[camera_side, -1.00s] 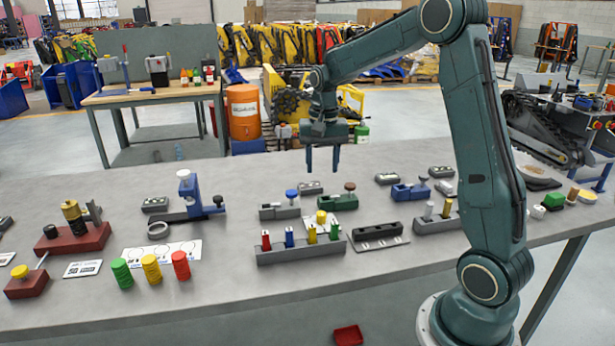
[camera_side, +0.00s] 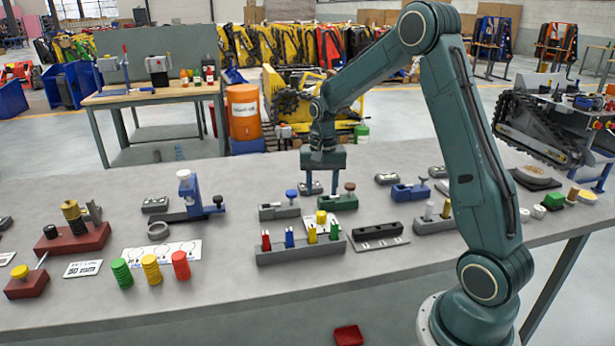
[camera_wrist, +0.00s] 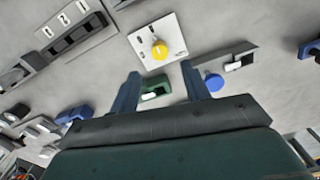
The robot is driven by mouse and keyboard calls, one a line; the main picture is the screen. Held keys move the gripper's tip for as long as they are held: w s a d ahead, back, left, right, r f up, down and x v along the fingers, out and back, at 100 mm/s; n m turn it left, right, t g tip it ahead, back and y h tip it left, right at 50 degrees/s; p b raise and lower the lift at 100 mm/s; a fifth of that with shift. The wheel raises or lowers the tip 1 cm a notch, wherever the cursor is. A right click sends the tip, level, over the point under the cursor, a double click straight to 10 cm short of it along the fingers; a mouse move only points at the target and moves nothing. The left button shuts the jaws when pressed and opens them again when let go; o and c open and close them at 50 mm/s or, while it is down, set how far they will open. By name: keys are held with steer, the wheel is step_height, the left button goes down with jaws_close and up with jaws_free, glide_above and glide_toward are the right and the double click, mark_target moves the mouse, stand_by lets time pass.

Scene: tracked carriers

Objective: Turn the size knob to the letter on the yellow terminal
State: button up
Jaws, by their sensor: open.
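A yellow knob (camera_wrist: 160,50) stands on a white plate (camera_wrist: 170,28) with dark marks; I take it for the size knob. In the side view this yellow knob (camera_side: 321,216) shows behind a grey rail (camera_side: 300,254). The rail holds red, blue, yellow and green terminals; the yellow terminal (camera_side: 312,235) is third from the left. Its letter and the knob's pointing are too small to read. My gripper (camera_side: 321,190) points down, open and empty, behind the knob. In the wrist view my open gripper (camera_wrist: 160,77) has the knob just beyond its fingertips, apart from them.
A green block (camera_side: 345,203) with a brown knob is close to my right finger. A grey block (camera_side: 280,212) with a blue knob is at the left. A dark slotted block (camera_side: 378,231) lies at the right. Open table lies in front of the rail.

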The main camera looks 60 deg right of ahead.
mark_target(321, 213)
steer(key=shift+f, duration=3.6)
steer(key=c, duration=1)
